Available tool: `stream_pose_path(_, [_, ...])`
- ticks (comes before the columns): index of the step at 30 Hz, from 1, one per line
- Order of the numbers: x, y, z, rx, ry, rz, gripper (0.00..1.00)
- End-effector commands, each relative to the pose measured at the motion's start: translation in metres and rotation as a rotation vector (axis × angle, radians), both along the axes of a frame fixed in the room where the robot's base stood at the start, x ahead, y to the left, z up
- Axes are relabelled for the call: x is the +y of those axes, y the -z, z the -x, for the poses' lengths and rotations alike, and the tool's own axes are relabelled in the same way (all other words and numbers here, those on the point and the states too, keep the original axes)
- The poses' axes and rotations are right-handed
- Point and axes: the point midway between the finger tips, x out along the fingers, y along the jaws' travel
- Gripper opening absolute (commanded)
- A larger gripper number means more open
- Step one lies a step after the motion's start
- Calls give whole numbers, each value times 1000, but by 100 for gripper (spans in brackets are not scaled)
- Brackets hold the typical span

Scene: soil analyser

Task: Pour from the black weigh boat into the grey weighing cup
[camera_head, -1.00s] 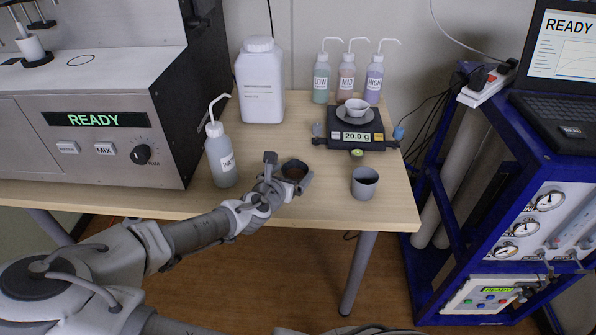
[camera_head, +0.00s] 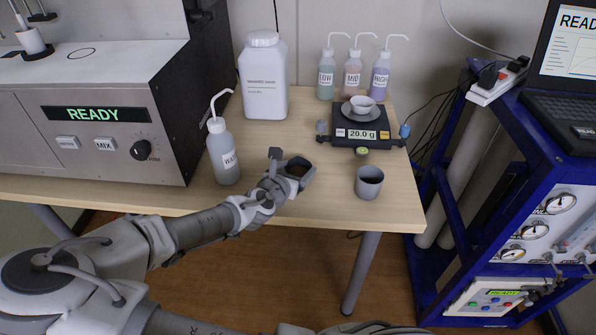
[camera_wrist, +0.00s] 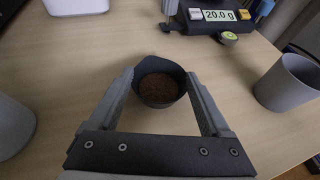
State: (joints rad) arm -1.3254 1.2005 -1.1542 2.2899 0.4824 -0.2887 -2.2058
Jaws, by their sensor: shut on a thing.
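My gripper (camera_wrist: 160,95) is shut on the black weigh boat (camera_wrist: 160,101), one finger on each side of its rim. The boat holds dark brown soil (camera_wrist: 159,88) and looks about level. In the head view the gripper (camera_head: 291,168) and boat are at the table's front half, right of the wash bottle. A small pale grey cup (camera_head: 362,104) sits on the balance pan, behind and right of the boat. A larger, darker grey cup (camera_head: 369,183) stands upright and apart on the table, right of the boat; it also shows in the wrist view (camera_wrist: 288,84).
The balance (camera_head: 362,135) reads 20.0 g, with a small green-topped round item (camera_head: 361,151) at its front. A wash bottle (camera_head: 222,152) stands left of my gripper. Bare tabletop lies between boat and balance.

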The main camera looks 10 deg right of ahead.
Motion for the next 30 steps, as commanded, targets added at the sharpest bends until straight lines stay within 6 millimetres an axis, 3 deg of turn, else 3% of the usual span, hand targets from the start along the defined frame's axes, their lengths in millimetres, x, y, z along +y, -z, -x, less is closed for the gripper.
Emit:
stream_pose_path(8, [0, -9, 0, 0, -1, 0, 46])
stream_pose_path(16, [-1, -49, 1, -1, -1, -1, 46])
stream_pose_path(24, [-53, -90, 54, 2, 7, -3, 46])
stream_pose_path(30, [-67, -107, 68, 2, -1, 3, 46])
